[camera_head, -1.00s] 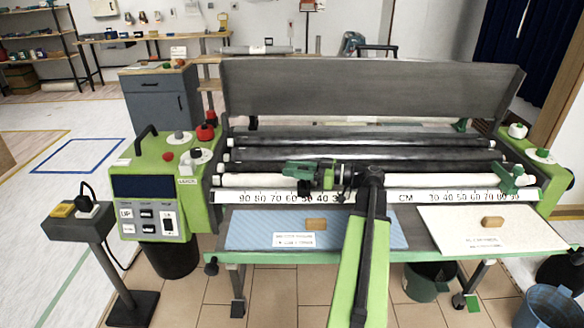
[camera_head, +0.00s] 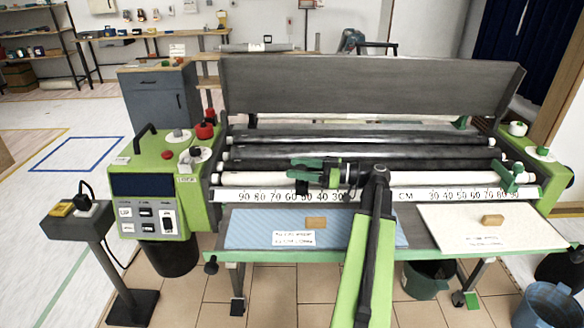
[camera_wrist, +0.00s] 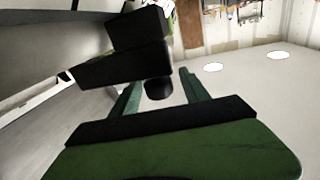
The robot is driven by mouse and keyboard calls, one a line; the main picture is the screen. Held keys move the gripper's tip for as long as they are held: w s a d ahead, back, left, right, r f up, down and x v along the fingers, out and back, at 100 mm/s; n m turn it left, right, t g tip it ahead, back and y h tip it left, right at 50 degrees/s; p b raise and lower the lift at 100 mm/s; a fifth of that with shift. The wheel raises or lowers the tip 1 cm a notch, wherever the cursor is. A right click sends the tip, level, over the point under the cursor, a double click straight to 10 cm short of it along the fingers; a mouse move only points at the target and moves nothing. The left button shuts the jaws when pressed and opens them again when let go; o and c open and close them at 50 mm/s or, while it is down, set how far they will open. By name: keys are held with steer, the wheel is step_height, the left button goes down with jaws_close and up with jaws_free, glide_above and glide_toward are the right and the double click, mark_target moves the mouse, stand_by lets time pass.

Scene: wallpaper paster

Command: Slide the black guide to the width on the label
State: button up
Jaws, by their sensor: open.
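The black guide (camera_head: 302,188) sits on the white scale bar (camera_head: 265,196), near the middle of its left half, close below my gripper's fingertips. My gripper (camera_head: 292,168) is open, with its green fingers pointing left above the scale. In the wrist view, dark blocks (camera_wrist: 125,55), probably the guide, stand just beyond the fingers. A small dark end (camera_wrist: 159,88) shows between the open fingers; I cannot tell whether they touch it. A white label (camera_head: 293,239) lies on the blue wallpaper sheet (camera_head: 245,225); its print is too small to read.
A second label (camera_head: 484,240) lies on the cream sheet (camera_head: 445,228). A green guide (camera_head: 510,178) stands at the scale's right end. Rollers (camera_head: 270,160) run behind the scale. The green control box (camera_head: 125,175) is at left. Small tan blocks (camera_head: 316,223) rest on both sheets.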

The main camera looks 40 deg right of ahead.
steer(key=v, duration=1.5)
steer(key=shift+a, duration=0.1)
